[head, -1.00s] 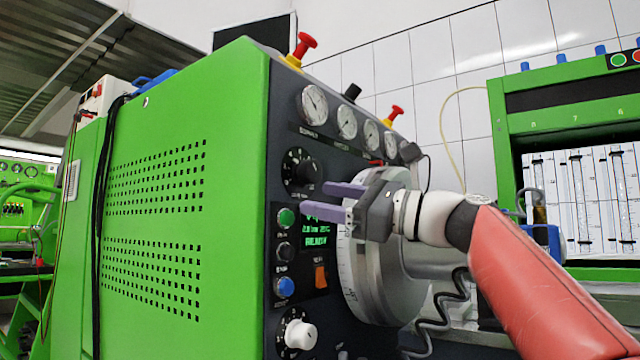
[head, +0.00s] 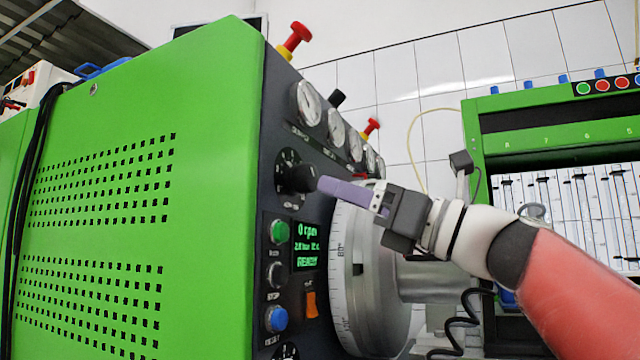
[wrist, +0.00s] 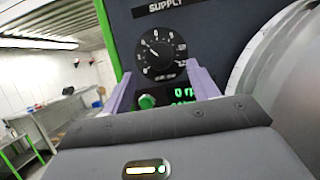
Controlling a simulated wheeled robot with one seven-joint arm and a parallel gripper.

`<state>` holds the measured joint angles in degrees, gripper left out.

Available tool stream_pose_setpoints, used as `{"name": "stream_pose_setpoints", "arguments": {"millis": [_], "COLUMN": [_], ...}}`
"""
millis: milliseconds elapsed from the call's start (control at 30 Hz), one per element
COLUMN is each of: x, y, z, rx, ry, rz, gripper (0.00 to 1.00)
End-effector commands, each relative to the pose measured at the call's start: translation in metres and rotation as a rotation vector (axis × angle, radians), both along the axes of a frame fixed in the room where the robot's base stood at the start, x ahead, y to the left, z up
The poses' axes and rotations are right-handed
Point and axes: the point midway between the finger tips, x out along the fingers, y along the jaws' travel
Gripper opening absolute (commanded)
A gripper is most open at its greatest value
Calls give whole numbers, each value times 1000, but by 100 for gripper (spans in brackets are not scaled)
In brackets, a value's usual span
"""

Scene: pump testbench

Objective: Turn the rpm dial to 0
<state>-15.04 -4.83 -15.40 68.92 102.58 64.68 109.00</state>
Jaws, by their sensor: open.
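The black dial (head: 297,178) with a round white scale is on the dark front panel, above the green display (head: 308,246), whose top line reads 0 rpm. The wrist view shows the dial (wrist: 158,50) face on, with its pointer mark toward the upper left; the lettering under it is too small to read. My gripper (head: 322,185) has purple fingers, and its tips are close to the dial from the right. In the wrist view the open fingers (wrist: 161,78) stand either side of the dial's lower part, with nothing between them. Contact with the dial cannot be told.
A large graduated silver wheel (head: 362,275) is just below and behind my gripper. Green (head: 279,232) and blue (head: 276,319) buttons and an orange switch (head: 311,304) sit below the dial. Gauges (head: 308,103) and a red knob (head: 295,38) are above. Another green bench (head: 530,100) stands right.

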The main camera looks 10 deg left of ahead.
Motion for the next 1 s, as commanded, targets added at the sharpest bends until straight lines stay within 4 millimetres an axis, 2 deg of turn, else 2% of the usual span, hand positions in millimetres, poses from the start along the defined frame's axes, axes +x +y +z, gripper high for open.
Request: {"name": "stream_pose_setpoints", "arguments": {"millis": [100,300,633,900,1000], "x": [6,13,14,14,14], "y": [18,36,40,40,40], "z": [9,16,18,18,17], "rx": [0,-1,0,0,0], "ry": [-1,0,-1,-1,-1], "rz": [3,1,0,0,0], "gripper": [59,59,59,24,15]}}
